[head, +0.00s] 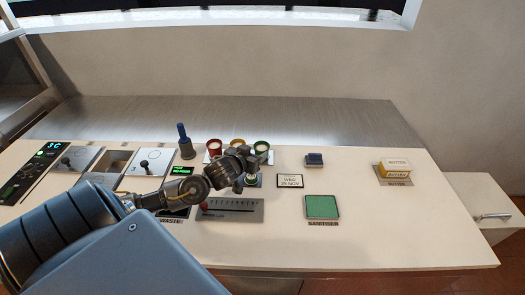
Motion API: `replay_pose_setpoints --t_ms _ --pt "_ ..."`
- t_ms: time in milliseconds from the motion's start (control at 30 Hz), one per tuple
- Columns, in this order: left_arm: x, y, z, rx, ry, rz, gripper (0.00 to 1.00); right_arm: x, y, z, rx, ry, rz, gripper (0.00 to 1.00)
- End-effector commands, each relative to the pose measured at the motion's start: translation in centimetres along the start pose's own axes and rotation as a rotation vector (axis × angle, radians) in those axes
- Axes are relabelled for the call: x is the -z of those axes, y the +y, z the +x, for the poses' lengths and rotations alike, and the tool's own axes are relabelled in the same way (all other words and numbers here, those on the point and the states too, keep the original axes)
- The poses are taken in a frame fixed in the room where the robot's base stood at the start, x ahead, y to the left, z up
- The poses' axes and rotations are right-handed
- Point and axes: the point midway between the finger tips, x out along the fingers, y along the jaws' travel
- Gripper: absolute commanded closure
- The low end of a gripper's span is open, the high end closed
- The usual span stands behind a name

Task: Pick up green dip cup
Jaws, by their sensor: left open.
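The green dip cup (262,147) stands at the right end of a row of small cups on the counter, beyond my left gripper. My left gripper (252,176) is open, with its fingers pointing down, just in front of the cup and slightly left of it. A small dark item with a pale green top lies beneath the fingers, mostly hidden; I cannot tell what it is or whether the fingers touch it. My right gripper is out of view.
A red cup (214,147) and an orange cup (237,143) stand left of the green one. A metal slider panel (240,210), a date sign (289,181), a green sanitiser pad (322,207), a dark blue block (314,160) and butter (396,168) are nearby. The right counter is mostly clear.

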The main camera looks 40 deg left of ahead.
Motion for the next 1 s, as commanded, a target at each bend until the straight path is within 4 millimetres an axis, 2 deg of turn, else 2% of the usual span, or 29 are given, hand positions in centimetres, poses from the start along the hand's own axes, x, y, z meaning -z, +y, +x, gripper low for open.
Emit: replay_pose_setpoints --t_ms 167,367,500,800,833,1000 --pt "0.1 0.0 0.4 -0.001 0.0 0.001 0.43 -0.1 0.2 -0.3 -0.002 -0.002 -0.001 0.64" --pt "0.2 -0.2 3.0 0.0 -0.001 0.0 0.43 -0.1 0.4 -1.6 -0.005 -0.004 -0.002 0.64" --pt "0.1 -0.2 4.7 -0.001 0.0 0.0 0.43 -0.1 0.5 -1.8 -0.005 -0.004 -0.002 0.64" --pt "-0.1 -0.1 5.3 -0.002 -0.001 0.001 0.43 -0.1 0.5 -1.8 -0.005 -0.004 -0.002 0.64" --pt "-0.1 -0.1 5.3 -0.002 -0.001 0.001 0.44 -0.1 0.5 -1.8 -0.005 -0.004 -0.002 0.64" --pt "-0.1 -0.1 5.3 -0.002 -0.001 0.001 0.66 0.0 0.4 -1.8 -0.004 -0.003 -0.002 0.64"
